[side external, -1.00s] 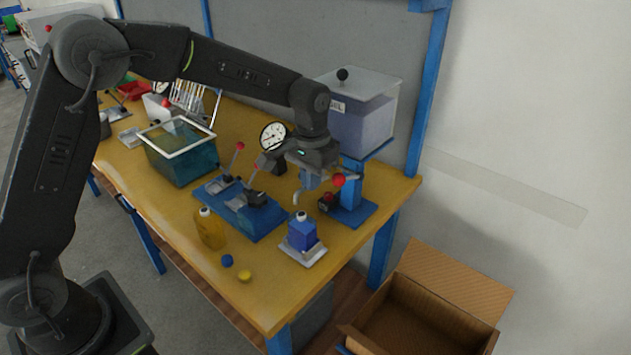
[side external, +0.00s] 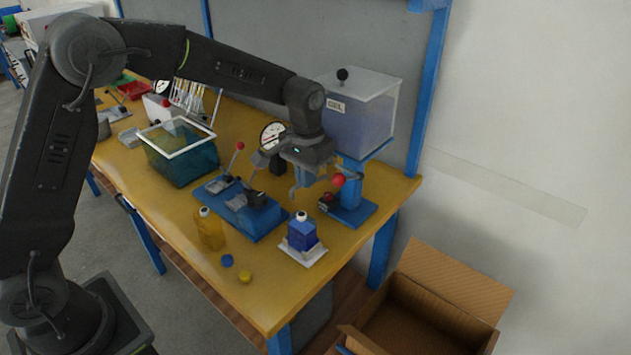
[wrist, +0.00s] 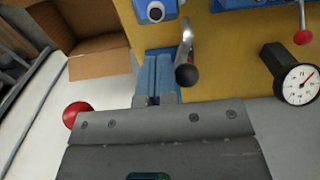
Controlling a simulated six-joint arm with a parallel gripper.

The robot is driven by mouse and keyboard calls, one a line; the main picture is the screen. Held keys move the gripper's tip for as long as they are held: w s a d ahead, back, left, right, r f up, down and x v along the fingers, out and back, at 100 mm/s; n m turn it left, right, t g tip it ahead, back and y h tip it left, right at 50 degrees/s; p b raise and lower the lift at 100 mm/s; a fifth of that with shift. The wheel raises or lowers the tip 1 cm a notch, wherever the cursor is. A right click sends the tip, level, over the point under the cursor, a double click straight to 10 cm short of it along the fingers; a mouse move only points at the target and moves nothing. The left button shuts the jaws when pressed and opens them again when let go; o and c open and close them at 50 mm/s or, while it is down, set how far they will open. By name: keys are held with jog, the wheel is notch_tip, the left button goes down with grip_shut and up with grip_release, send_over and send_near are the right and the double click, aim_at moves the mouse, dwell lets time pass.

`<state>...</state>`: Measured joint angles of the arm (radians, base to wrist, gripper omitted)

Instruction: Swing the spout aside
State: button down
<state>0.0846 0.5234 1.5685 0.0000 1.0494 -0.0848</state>
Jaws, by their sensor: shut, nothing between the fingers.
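The tank stand has a blue base and column (side external: 350,195) at the table's right end. A pale, curved spout (side external: 293,192) hangs just below and left of my gripper (side external: 304,178). In the wrist view a silver curved piece (wrist: 187,38) with a dark rounded end, apparently the spout, lies just right of my gripper (wrist: 158,65). My fingers look closed together and hold nothing. Whether they touch the spout I cannot tell. A red knob (side external: 339,180) is right of my gripper; it also shows in the wrist view (wrist: 77,114).
A labelled tank (side external: 365,115) stands on the column. A blue bottle (side external: 301,232) sits on a white plate in front. A dial gauge (side external: 271,135) and a blue lever fixture (side external: 240,210) are to the left. An open cardboard box (side external: 430,310) is off the table, front right.

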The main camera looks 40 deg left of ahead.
jog(key=shift+a, duration=0.1)
jog(key=shift+a, duration=0.35)
jog(key=shift+w+a, duration=0.1)
jog(key=shift+a, duration=0.35)
jog(key=shift+w+a, duration=0.1)
jog(key=shift+a, duration=0.2)
dwell(0.5)
